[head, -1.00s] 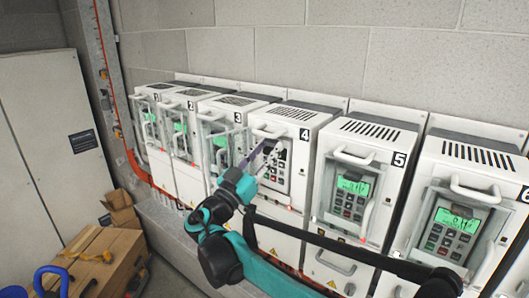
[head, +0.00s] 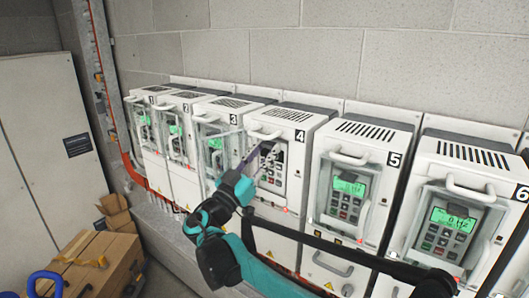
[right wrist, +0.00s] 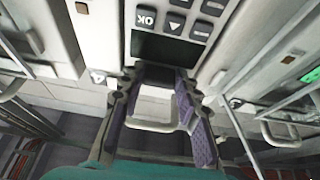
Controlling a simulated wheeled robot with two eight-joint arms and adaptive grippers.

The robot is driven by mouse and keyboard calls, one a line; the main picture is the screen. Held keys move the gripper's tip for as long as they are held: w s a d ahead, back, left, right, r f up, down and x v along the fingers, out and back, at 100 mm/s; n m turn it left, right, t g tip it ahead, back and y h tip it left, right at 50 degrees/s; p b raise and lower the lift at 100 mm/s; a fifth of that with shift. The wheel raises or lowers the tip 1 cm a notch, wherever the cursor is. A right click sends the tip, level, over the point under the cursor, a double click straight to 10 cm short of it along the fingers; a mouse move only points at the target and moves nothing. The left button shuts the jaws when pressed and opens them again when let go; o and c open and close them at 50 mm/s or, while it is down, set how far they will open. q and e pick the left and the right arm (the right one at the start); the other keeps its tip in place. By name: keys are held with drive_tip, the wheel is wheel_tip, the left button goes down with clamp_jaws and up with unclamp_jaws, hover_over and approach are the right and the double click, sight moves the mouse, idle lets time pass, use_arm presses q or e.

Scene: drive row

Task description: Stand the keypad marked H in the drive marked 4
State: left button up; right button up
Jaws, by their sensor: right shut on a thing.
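The drive marked 4 (head: 293,135) stands in the middle of the row in the head view. A dark-screened keypad (head: 267,181) is at its front recess, partly hidden by my right gripper (head: 262,154). The right wrist view shows this keypad (right wrist: 172,47) with its blank screen and OK key, inverted and close. My right gripper's purple fingers (right wrist: 163,78) are shut on the keypad's screen end. I cannot tell whether it is fully seated, and no letter H is readable. My left gripper is not in view.
Drives 1, 2, 3 (head: 213,125), 5 (head: 362,145) and 6 (head: 465,185) flank it, with lit green screens and projecting handles. Clear doors stand out beside the recesses.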

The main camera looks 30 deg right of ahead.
wheel_tip(320, 180, down, 2)
drive_tip(key=shift+f+b, duration=0.15)
drive_tip(key=shift+b, duration=0.65)
drive_tip(key=o, duration=1.1)
drive_tip(key=shift+o, duration=0.2)
